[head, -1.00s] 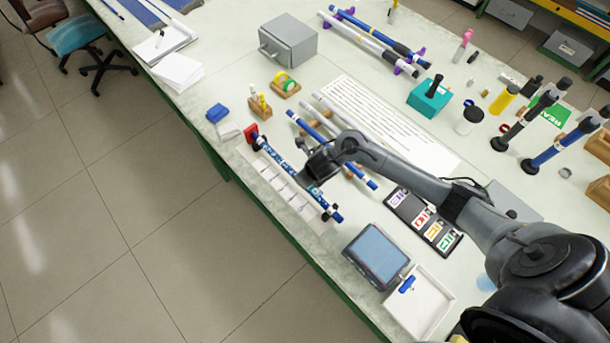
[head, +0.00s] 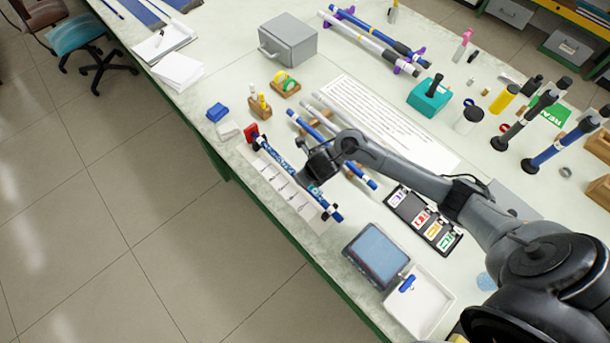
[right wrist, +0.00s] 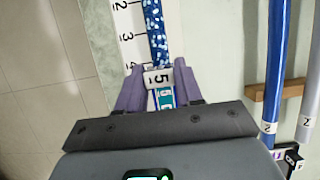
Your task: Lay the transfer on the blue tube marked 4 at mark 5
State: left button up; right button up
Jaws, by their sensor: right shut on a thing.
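A blue tube with white speckles (head: 279,156) lies along a white numbered strip (head: 285,187) near the table's front edge. In the right wrist view the tube (right wrist: 155,30) runs beside printed marks 2, 3 and 4. My right gripper (right wrist: 158,82) is closed around a piece at the tube's line. A white band reading 5 (right wrist: 158,78) and a teal numbered piece (right wrist: 166,98) show between its fingers. I cannot tell which of these is gripped or whether it touches the tube. Mark 5 on the strip is hidden. My left gripper is out of view.
Blue and white tubes (head: 312,125) lie on wooden rests just behind. A dark tray of coloured number cards (head: 424,219), a tablet (head: 376,256) and a white tray (head: 420,304) stand to the right. A red block (head: 251,132) stands at the tube's far end.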

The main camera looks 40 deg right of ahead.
jog(key=shift+f+b, duration=0.55)
dwell(0.6)
dwell(0.5)
dwell(0.5)
jog(key=shift+r+p, duration=0.5)
jog(key=shift+r, duration=0.05)
notch_tip(320, 180, up, 4)
jog(key=p, duration=0.3)
jog(key=shift+p, duration=0.35)
jog(key=shift+r+p, duration=0.8)
jog(key=shift+r, duration=0.1)
